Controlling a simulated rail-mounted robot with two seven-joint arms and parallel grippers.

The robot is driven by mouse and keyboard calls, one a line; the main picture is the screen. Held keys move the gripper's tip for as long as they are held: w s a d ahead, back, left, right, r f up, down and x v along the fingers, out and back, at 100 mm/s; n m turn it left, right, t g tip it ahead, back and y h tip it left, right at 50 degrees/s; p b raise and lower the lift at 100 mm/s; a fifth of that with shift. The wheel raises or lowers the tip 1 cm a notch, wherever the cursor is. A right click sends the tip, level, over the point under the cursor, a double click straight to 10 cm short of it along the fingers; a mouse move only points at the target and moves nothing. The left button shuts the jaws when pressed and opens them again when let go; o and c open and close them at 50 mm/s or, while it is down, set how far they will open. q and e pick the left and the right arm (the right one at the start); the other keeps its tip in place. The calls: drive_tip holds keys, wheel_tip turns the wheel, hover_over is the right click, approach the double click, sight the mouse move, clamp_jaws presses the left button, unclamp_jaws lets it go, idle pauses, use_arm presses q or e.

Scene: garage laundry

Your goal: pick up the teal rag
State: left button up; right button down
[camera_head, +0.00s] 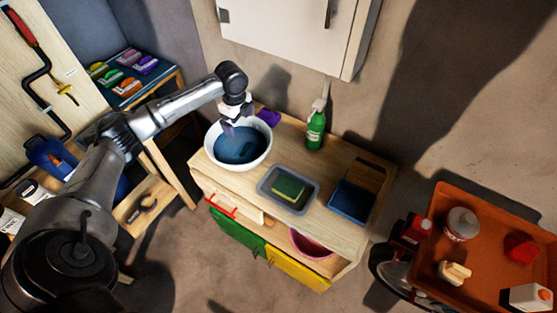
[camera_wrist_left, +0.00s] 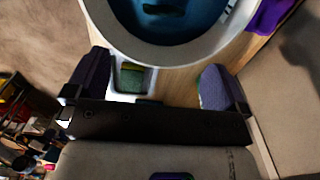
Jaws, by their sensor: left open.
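A white bowl (camera_head: 268,155) stands on the wooden counter and holds blue liquid (camera_head: 240,150). In the left wrist view, the bowl rim (camera_wrist_left: 185,59) is at the top, with a dark greenish shape (camera_wrist_left: 165,8) in the blue. I cannot tell whether this shape is the teal rag; no other teal rag shows clearly. My left gripper (camera_head: 229,126) is over the back rim side of the bowl. Its two fingers are spread wide in the left wrist view (camera_wrist_left: 155,88), with nothing between them held. My right gripper is not in view.
An orange cart (camera_head: 490,255) stands at right.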

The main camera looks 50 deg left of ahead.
use_arm(q)
drive_tip(key=b, duration=0.1)
hover_over(246, 146)
wheel_tip(246, 146, down, 8)
drive_tip(key=shift+s+f, duration=0.15)
drive_tip(key=shift+f+b, duration=0.7)
drive_tip(key=shift+f, duration=1.9)
drive_tip(key=shift+c, duration=0.3)
drive_tip(key=c, duration=0.9)
drive_tip(key=shift+c, duration=0.3)
drive_tip(key=shift+r, duration=0.2)
